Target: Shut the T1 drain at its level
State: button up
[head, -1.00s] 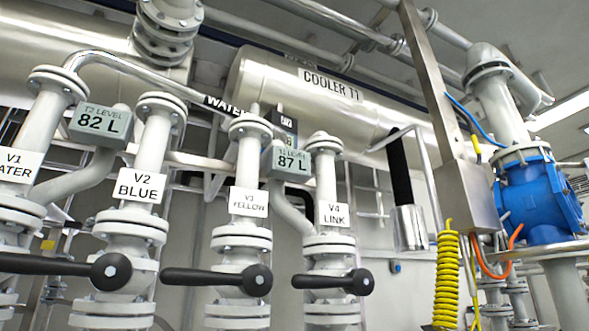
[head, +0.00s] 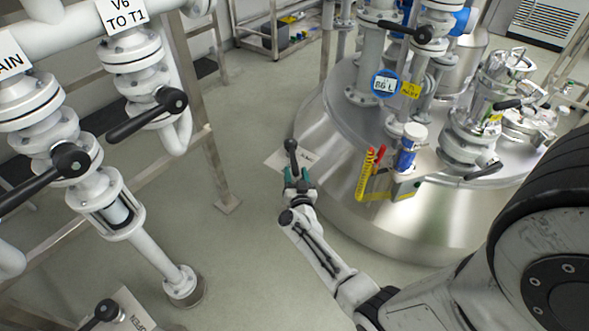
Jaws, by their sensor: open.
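In the head view a black lever with a round knob (head: 290,146) stands beside the tank's left side, over a pale plate (head: 283,160) with unreadable lettering. My gripper (head: 298,180) is open, its teal-tipped fingers at the lever's lower end. The lever appears to lie between the fingers; contact cannot be told. The large steel tank (head: 335,205) bears a round blue-rimmed level display (head: 384,86) that seems to read 86 L. No T1 drain label is legible on the lever. My gripper hides the lever's lower end.
At left are white pipes with black-levered valves; one sign (head: 125,20) reads V6 TO T1, another (head: 10,62) ends in AIN. Another lever (head: 103,312) stands at bottom left by a plate partly reading OPEN. A red-and-yellow fitting (head: 371,172) projects from the tank. Grey floor between is clear.

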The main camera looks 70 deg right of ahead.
aim_at(295, 167)
jog(key=shift+b+x, duration=0.5)
jog(key=shift+x, duration=1.15)
jog(key=shift+s, duration=0.1)
grip_shut()
